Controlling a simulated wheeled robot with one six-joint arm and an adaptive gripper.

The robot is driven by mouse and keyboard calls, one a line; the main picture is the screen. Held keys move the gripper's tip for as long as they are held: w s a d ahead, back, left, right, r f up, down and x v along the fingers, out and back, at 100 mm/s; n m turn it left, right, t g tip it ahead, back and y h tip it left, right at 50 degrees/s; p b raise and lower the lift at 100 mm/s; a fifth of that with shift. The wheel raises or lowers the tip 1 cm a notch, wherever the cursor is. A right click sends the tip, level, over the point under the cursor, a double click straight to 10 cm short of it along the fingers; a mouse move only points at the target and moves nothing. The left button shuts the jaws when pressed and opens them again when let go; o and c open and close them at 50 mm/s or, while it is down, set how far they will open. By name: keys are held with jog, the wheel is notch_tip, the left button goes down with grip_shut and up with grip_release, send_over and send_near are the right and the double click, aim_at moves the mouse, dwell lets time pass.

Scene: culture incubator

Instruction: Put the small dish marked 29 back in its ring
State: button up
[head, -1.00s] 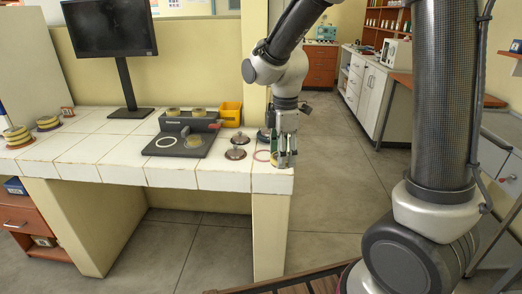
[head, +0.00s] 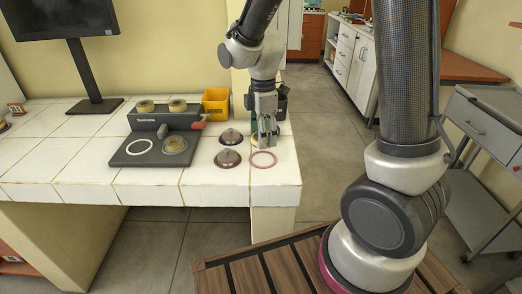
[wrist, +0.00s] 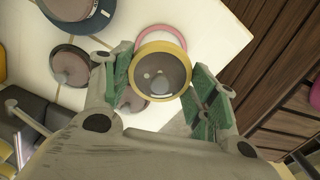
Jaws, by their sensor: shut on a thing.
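My gripper (head: 267,144) is shut on a small round dish with a yellow rim (wrist: 161,57); it sits between the green finger pads (wrist: 165,98) in the wrist view. In the head view the fingers mostly hide it. No number is legible on it. A pink ring (head: 264,160) lies empty on the white tiled table, just in front of the gripper; in the wrist view (wrist: 163,29) the dish partly covers it. A white ring (head: 139,147) lies on the black device's plate. I cannot tell how high the dish is above the table.
The black device (head: 152,123) holds one dish (head: 174,144) on its plate and two on top. A yellow bin (head: 216,104) is behind. The table's right edge is near.

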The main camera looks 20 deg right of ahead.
aim_at(263, 159)
jog(key=shift+f, duration=3.05)
jog(key=shift+f, duration=0.15)
jog(key=o, duration=1.1)
